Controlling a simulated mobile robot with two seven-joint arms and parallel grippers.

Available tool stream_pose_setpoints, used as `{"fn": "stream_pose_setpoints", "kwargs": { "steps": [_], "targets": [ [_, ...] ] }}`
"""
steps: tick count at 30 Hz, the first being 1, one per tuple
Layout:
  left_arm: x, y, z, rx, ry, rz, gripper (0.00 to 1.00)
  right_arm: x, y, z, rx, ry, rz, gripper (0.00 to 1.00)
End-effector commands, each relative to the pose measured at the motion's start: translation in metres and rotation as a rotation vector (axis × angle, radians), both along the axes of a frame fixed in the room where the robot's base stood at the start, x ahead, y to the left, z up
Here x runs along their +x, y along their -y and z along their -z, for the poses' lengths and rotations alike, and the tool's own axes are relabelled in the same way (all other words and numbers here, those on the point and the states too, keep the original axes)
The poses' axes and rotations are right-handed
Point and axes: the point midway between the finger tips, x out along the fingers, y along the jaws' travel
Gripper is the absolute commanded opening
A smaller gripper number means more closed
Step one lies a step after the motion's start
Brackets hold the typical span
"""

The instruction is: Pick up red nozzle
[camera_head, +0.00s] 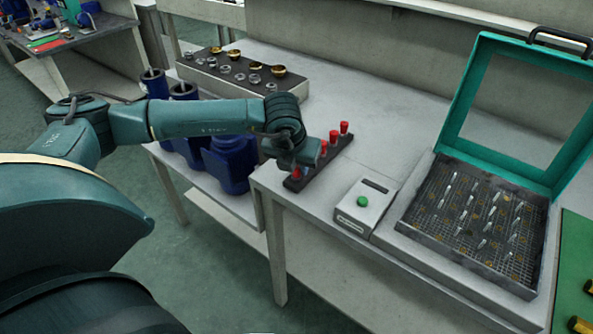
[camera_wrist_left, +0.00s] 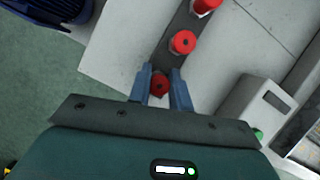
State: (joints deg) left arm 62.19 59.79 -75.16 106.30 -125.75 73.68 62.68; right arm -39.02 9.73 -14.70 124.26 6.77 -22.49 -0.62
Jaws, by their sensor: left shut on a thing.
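Several red nozzles stand in a row on a dark narrow rack (camera_head: 310,174) near the front edge of the table. My left gripper (camera_head: 297,169) is at the near end of this row. In the left wrist view its two fingers (camera_wrist_left: 162,88) are shut on the nearest red nozzle (camera_wrist_left: 159,84), one on each side. That nozzle also shows partly under the gripper in the head view (camera_head: 296,174). The other red nozzles (camera_head: 344,128) stand upright farther along the rack. Whether the held nozzle still touches the rack I cannot tell. My right gripper is not in view.
A small grey box with a green button (camera_head: 362,202) stands right of the rack. Beyond it is a mesh tray (camera_head: 428,224) with a raised teal lid (camera_head: 455,95). Blue pump bodies (camera_head: 230,160) stand to the left. A grey block with brass and steel fittings (camera_head: 290,96) lies behind.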

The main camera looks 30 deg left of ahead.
Motion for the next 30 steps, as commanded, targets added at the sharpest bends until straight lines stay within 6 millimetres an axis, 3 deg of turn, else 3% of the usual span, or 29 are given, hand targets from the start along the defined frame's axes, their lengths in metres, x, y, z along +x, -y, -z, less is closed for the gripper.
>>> {"fn": "stream_pose_setpoints", "kwargs": {
  "steps": [8, 21, 30],
  "targets": [
    [0.001, 0.0, -0.013, 0.0, 0.002, -0.002, 0.0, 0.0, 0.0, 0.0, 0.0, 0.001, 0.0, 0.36],
    [0.001, 0.0, -0.091, 0.0, 0.002, 0.0, 0.0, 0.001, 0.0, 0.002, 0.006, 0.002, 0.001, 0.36],
    [0.0, 0.0, -0.101, 0.0, 0.0, 0.0, 0.0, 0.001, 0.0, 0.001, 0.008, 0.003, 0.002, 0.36]
  ]
}}
